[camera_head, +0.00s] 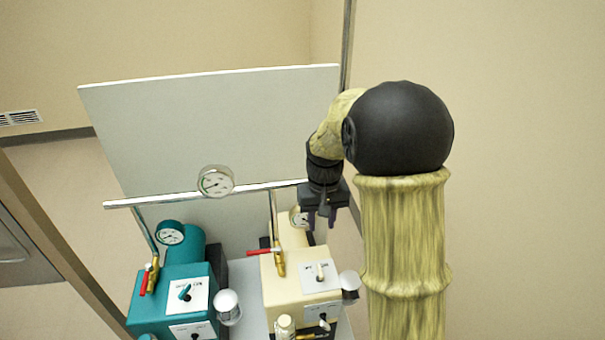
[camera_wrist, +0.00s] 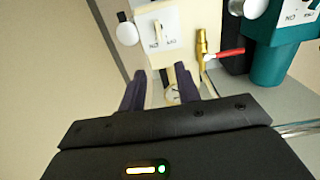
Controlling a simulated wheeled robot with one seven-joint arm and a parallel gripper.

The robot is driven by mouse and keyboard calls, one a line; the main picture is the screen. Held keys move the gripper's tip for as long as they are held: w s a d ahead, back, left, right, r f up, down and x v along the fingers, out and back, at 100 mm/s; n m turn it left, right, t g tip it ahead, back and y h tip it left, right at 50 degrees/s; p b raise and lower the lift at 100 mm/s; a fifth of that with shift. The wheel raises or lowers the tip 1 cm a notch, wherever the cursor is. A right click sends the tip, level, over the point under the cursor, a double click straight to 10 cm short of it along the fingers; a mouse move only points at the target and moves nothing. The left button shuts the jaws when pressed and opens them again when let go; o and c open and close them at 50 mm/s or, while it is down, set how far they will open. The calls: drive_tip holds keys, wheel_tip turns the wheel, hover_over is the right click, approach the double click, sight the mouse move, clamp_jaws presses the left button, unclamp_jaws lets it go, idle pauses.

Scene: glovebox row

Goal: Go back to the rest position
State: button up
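My gripper (camera_head: 321,217) points down above the back of the cream pump unit (camera_head: 291,280), near its right side, in the head view. In the wrist view its two dark fingers (camera_wrist: 160,92) stand apart with a gap between them, and nothing is held. The cream unit (camera_wrist: 172,14) lies beyond the fingertips there, with a small gauge (camera_wrist: 173,94) showing between the fingers. The cream unit has a white switch plate (camera_head: 320,276) and a brass valve with a red handle (camera_head: 264,251). I cannot tell whether the fingers touch anything.
A teal pump unit (camera_head: 172,295) with a gauge stands left of the cream one. A plain wall (camera_head: 530,170) is at the right.

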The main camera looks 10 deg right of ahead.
drive_tip(key=shift+s, duration=0.1)
drive_tip(key=s+f+t, duration=0.1)
drive_tip(key=s+t, duration=0.1)
drive_tip(key=s, duration=1.3)
drive_tip(key=shift+s+t, duration=0.2)
drive_tip(key=shift+t, duration=0.1)
drive_tip(key=shift+d, duration=0.1)
